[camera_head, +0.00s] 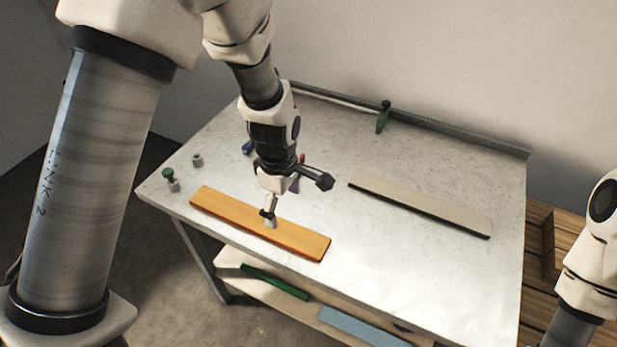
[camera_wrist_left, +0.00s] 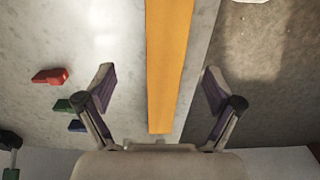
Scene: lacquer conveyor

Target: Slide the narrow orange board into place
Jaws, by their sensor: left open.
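The narrow orange board (camera_head: 225,211) lies flat on the grey worktop (camera_head: 370,255), along its front left edge. In the left wrist view the orange board (camera_wrist_left: 168,50) runs lengthwise between the two fingers, with the worktop's edge close on its right. My left gripper (camera_head: 282,204) is over the board's middle, fingers spread wide and empty. In the left wrist view the left gripper (camera_wrist_left: 160,88) has one finger on each side of the board, apart from it. It partly hides the board in the head view. My right gripper is out of view.
A pale strip with a dark edge (camera_head: 420,204) lies at the right of the worktop. A green-handled item (camera_head: 384,117) stands by the back rail (camera_head: 450,132). Small knobs (camera_head: 171,180) stand at the left corner. A lower shelf (camera_head: 235,260) holds green and blue pieces.

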